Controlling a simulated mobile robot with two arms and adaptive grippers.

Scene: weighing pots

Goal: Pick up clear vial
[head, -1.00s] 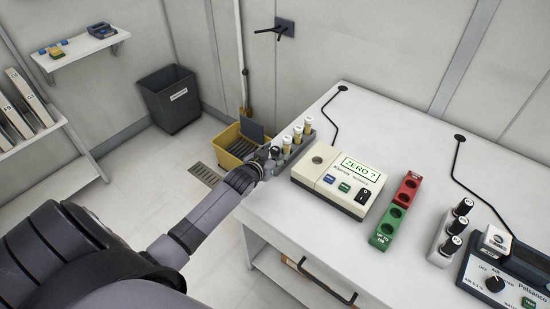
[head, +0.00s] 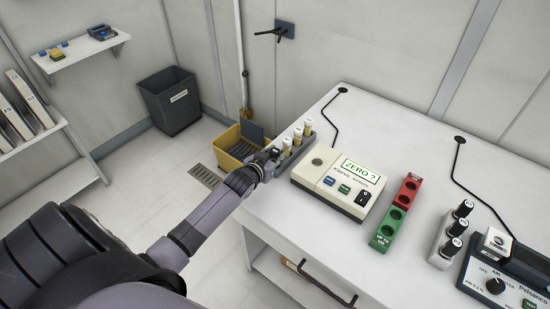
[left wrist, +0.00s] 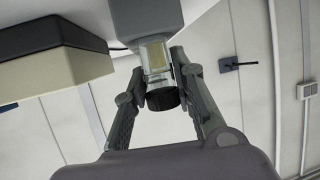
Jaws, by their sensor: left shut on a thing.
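A clear vial with a black cap (left wrist: 162,98) shows in the left wrist view, between the fingers of my left gripper (left wrist: 158,76). The fingers are shut on it near the cap. Its other end is at the grey vial rack (left wrist: 145,18), and I cannot tell whether it is still seated there. In the head view my left gripper (head: 272,154) is at the near end of the rack (head: 303,149), and the vial is mostly hidden by it. Several pale yellow vials with white caps (head: 298,137) stand in the rack beyond it. My right gripper is not in view.
A cream meter reading "ZERO ?" (head: 338,186) stands right of the rack. A red and green holder (head: 395,212), black-capped bottles (head: 456,228) and a dark instrument (head: 505,275) are farther right. A yellow bin (head: 229,140) is on the floor beyond the table edge.

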